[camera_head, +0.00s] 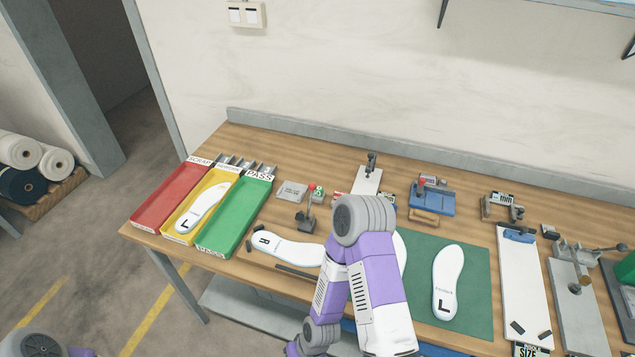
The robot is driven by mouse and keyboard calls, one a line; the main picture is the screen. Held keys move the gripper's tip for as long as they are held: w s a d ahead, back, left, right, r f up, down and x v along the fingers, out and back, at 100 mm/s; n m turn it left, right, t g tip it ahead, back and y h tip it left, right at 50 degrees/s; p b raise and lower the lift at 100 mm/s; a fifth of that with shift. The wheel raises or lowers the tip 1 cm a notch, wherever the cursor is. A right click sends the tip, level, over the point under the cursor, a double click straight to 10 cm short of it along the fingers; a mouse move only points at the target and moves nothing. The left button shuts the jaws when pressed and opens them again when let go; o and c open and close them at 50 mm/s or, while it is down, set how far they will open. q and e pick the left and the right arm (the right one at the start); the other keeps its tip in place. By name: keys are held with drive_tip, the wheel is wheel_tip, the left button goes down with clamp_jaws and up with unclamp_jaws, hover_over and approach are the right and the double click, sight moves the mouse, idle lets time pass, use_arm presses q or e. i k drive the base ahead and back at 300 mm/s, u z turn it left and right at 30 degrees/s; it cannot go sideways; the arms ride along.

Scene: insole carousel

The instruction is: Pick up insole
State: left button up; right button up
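A white insole marked L (447,283) lies flat on the green mat (478,300). A second white insole (399,252) shows only a strip of its edge behind my purple arm. A white insole marked R (287,248) lies on the wooden table left of that arm. Another white insole marked L (203,206) lies in the yellow tray (182,229). My purple arm with a grey joint stands in front of the table middle and hides part of the mat. Part of another arm of mine shows at the bottom left. Neither gripper shows.
A red tray (158,208) and a green tray (222,236) flank the yellow one. A clipboard (523,270), a blue fixture (433,199) and a metal clamp fixture (577,290) stand on the table (330,163). Small gauges stand behind the R insole. A wall borders the back.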

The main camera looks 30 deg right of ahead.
sight(302, 255)
drive_tip(key=z, duration=0.9)
